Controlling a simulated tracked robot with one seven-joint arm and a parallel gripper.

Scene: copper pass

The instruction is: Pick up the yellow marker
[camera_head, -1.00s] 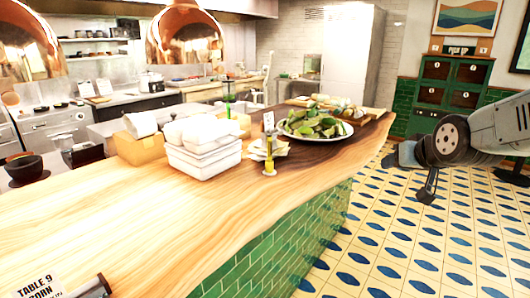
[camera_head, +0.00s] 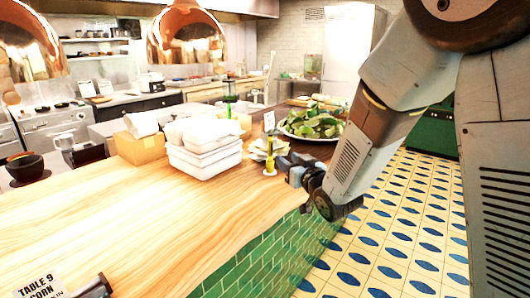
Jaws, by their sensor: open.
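The yellow marker (camera_head: 269,160) stands upright on the wooden counter (camera_head: 150,235), near its right edge, on a small pale base. My gripper (camera_head: 284,162) is just to the right of the marker, at about its height, with my arm reaching in from the right. The gripper is open. Its fingertips are small and dark here, and I cannot tell whether they touch the marker or are around it.
White stacked containers (camera_head: 204,160) stand left of the marker, with a cardboard box (camera_head: 140,148) beyond. A plate of green leaves (camera_head: 312,122) lies behind. A green-topped stand (camera_head: 230,98) is farther back. The counter's front left is mostly clear, apart from a table sign (camera_head: 38,287).

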